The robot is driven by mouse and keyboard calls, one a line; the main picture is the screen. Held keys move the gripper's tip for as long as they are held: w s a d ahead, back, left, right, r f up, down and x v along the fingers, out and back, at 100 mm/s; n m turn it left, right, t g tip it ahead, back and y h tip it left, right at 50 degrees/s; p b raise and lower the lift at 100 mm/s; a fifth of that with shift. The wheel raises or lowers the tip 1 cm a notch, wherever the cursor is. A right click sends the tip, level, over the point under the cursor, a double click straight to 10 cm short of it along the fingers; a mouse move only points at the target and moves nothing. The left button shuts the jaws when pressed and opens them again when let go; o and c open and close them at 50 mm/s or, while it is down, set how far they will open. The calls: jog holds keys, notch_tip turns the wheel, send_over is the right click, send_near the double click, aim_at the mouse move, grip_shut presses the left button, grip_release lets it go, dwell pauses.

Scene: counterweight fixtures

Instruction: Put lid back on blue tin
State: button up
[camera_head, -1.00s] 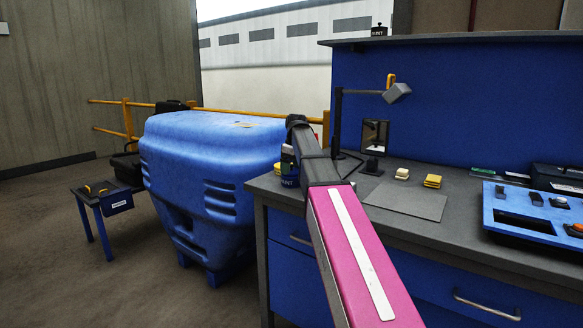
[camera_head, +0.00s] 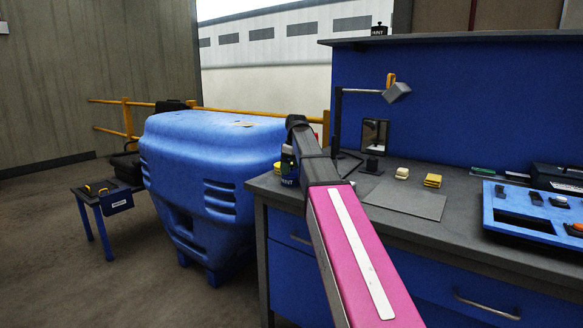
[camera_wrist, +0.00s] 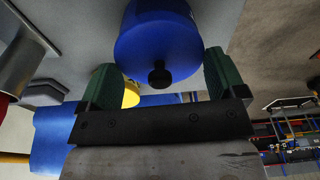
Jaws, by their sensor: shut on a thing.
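In the wrist view a blue round lid (camera_wrist: 150,42) with a black knob (camera_wrist: 160,76) sits between the green fingers of my gripper (camera_wrist: 159,60). My gripper is mostly hidden there, just above the tin. Whether lid and tin touch is not clear.
The grey bench (camera_head: 470,225) holds yellow blocks (camera_head: 432,181), a small mirror (camera_head: 374,135), a lamp (camera_head: 396,93) and a blue tray (camera_head: 495,225). A black tin (camera_head: 379,30) stands on the shelf. A large blue container (camera_head: 210,150) is beside the bench.

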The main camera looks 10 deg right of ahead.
jog(key=o, duration=0.6)
jog(key=shift+r, duration=0.15)
jog(key=shift+r, duration=3.35)
grip_shut()
